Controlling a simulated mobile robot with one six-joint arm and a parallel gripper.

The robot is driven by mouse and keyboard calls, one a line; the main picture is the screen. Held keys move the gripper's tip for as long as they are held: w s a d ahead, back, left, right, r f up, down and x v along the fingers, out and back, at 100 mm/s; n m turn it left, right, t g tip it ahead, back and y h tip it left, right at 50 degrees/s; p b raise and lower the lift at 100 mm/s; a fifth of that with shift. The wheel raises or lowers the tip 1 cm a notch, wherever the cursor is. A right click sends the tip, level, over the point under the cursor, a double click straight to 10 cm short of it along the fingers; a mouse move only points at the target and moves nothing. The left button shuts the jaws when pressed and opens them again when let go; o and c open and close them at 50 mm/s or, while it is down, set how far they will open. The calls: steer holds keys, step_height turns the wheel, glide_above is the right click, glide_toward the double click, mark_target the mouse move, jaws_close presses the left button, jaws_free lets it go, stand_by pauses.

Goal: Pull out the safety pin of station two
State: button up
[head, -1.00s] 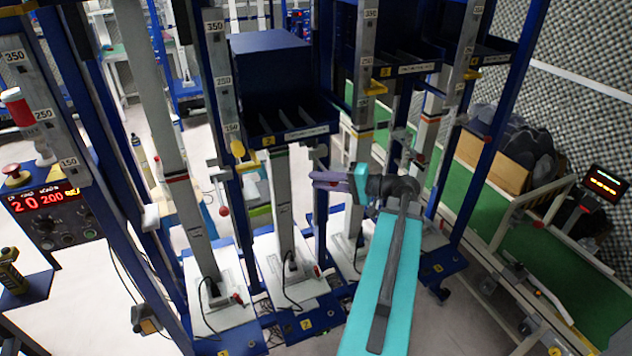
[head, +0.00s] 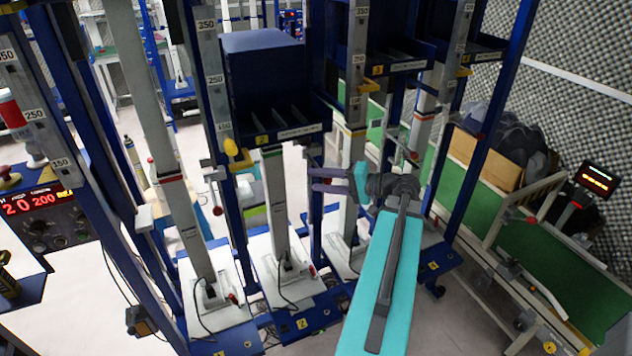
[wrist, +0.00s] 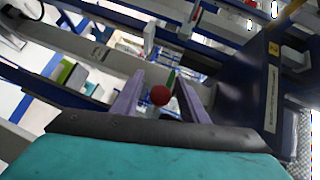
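Station two has a dark blue bin unit (head: 265,85) with a yellow "2" label, above a pale column (head: 277,200). A yellow handle (head: 236,153) sits on the rail at its left. My gripper (head: 314,180), with purple fingers, is to the right of the station two column, pointing left. It is open. In the wrist view, a red ball knob (wrist: 160,95) shows between the spread fingers, with a gap on both sides, so it is not gripped. I cannot tell how deep it lies between them. The pin's shaft is hidden, and the knob is not clear in the head view.
A blue upright with a scale (head: 215,80) stands left of station two. Another red-ended lever (head: 217,208) hangs there. Station three's column (head: 352,190) stands close behind my gripper. A green conveyor (head: 560,260) and a red display (head: 600,180) are at the right.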

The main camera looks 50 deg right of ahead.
steer(key=b+v, duration=0.3)
steer(key=v, duration=0.9)
steer(key=shift+s, duration=0.2)
